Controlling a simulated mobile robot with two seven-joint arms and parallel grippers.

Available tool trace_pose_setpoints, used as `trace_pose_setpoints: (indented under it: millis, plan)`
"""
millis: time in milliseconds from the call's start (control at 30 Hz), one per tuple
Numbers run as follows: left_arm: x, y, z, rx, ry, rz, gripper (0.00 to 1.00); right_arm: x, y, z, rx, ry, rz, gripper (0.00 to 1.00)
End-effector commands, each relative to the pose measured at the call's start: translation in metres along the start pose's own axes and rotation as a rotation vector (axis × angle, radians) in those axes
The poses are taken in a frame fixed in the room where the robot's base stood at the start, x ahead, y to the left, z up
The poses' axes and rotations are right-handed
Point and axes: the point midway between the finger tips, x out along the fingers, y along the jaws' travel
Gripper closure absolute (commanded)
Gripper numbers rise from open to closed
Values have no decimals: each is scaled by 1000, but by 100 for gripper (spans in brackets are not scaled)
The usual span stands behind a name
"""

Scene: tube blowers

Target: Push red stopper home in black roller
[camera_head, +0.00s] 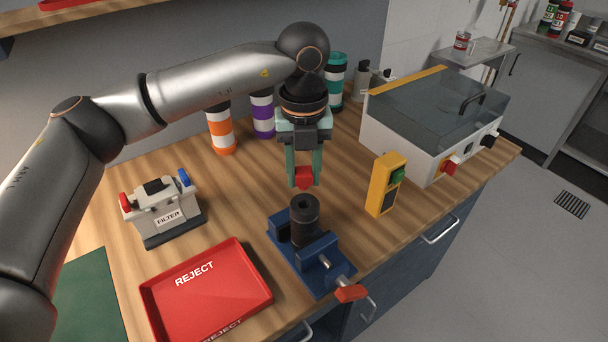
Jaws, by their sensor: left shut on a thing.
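My left gripper (304,180) comes down from above with its green fingers shut on the red stopper (304,177). The stopper is held above the black roller (305,219), with a small gap showing between them. The roller stands upright in a blue vise (315,262) near the table's front edge, and a dark hole shows in its top. The vise has a red handle at its front. My right gripper is not in view.
A red REJECT tray (249,252) lies left of the vise, and a FILTER unit (164,211) stands behind it. A yellow box with a green button (385,184) stands right of the roller. A clear-lidded machine (408,140) and striped canisters (221,130) stand farther back.

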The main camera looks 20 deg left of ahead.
Motion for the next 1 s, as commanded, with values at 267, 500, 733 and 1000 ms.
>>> trace_pose_setpoints:
  millis: [267, 500, 733, 1000]
  plan:
    - [-1, 0, 2, 13, -1, -1, 100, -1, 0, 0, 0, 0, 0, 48]
    - [-1, 0, 2, 11, -1, -1, 100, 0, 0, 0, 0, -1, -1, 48]
    - [6, 0, 2, 11, -1, 0, 100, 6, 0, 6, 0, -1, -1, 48]
    - [29, 0, 2, 11, -1, 0, 100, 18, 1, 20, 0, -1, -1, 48]
